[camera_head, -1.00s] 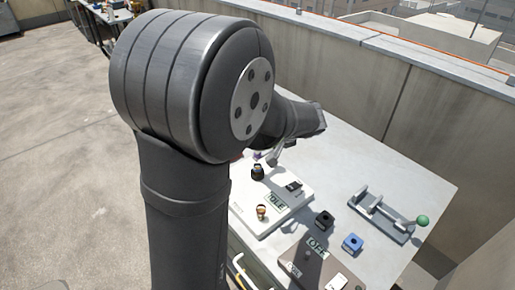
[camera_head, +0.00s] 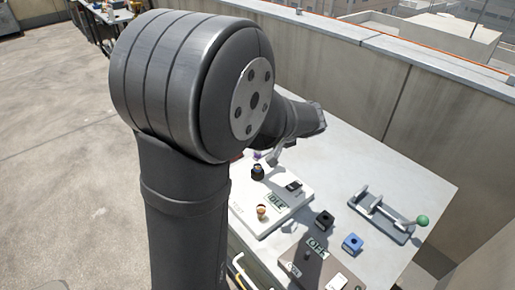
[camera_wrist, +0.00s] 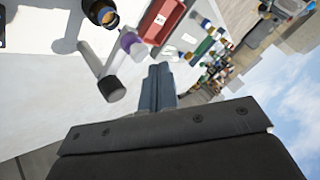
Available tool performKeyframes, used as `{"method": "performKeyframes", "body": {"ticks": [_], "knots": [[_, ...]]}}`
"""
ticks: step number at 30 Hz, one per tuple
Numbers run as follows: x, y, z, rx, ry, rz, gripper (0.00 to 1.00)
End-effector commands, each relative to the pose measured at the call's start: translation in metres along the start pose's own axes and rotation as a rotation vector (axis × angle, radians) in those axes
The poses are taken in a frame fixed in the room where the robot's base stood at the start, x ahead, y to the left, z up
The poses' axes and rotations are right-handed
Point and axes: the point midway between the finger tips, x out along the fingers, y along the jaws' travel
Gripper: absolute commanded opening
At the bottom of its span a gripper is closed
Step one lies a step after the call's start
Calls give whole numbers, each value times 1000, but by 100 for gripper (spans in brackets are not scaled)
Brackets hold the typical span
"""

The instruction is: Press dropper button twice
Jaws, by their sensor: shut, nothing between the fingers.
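A white panel (camera_head: 243,217) with a display reading IDLE (camera_head: 277,201) lies on the table in the head view. It carries a black knob (camera_head: 257,172), a small orange-topped knob (camera_head: 262,211) and a dark switch (camera_head: 293,187). I cannot tell which part is the dropper button. In the wrist view, my gripper (camera_wrist: 158,84) is shut and empty, its fingers together above the tabletop. Left of it are a pale bar with a black end (camera_wrist: 111,88) and a clear cylinder with a purple band (camera_wrist: 131,41). In the head view my arm hides most of the gripper.
A dark panel with an OFF display (camera_head: 317,246), black (camera_head: 324,220) and blue (camera_head: 353,243) blocks, and a green-knobbed lever fixture (camera_head: 386,215) stand to the right. A red tray (camera_wrist: 164,20) shows in the wrist view. A parapet wall (camera_head: 420,110) runs behind the table.

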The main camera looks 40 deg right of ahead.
Motion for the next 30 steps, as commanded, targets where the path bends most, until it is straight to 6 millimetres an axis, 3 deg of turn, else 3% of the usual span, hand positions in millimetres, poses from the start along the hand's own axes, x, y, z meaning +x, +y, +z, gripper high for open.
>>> {"method": "performKeyframes", "body": {"ticks": [30], "knots": [[6, 4, 4, 0, 0, 0, 0]]}}
